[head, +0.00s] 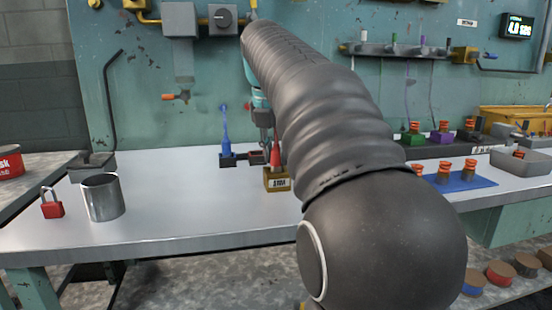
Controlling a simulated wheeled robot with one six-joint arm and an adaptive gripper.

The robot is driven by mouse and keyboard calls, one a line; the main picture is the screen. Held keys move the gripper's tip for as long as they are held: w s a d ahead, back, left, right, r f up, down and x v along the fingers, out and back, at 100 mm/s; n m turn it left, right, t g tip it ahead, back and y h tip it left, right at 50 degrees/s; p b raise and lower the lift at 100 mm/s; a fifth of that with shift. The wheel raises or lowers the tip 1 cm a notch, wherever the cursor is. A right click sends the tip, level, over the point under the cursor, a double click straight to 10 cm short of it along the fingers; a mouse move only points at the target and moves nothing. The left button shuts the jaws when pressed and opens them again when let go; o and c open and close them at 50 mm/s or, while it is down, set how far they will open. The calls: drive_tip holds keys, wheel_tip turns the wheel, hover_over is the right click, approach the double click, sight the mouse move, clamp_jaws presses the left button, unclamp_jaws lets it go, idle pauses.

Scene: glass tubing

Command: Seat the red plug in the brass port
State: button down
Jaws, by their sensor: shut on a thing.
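The red plug (276,157) is a small cone, upright at the brass port (277,183), a brass-coloured block with a white label near the back of the bench. Its lower end meets the top of the block in the picture; I cannot tell how deep it sits. My gripper (268,138) is just above, shut on the red plug's upper part, and is partly hidden by my dark, sleeved arm.
A blue plug (226,128) stands upright in a dark holder (228,161) left of the brass port. A metal cup (102,198) and red padlock (52,204) are at the left. A blue mat (453,182) with copper-coloured parts lies right. The bench's front left-centre is clear.

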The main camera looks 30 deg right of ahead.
drive_tip(key=shift+f, duration=0.25)
drive_tip(key=shift+f, duration=0.1)
drive_tip(key=c, duration=0.9)
unclamp_jaws()
drive_tip(key=shift+c, duration=0.2)
drive_tip(key=p+v, duration=0.1)
drive_tip(key=v, duration=1.1)
drive_tip(key=shift+p, duration=0.4)
drive_tip(key=shift+a, duration=0.15)
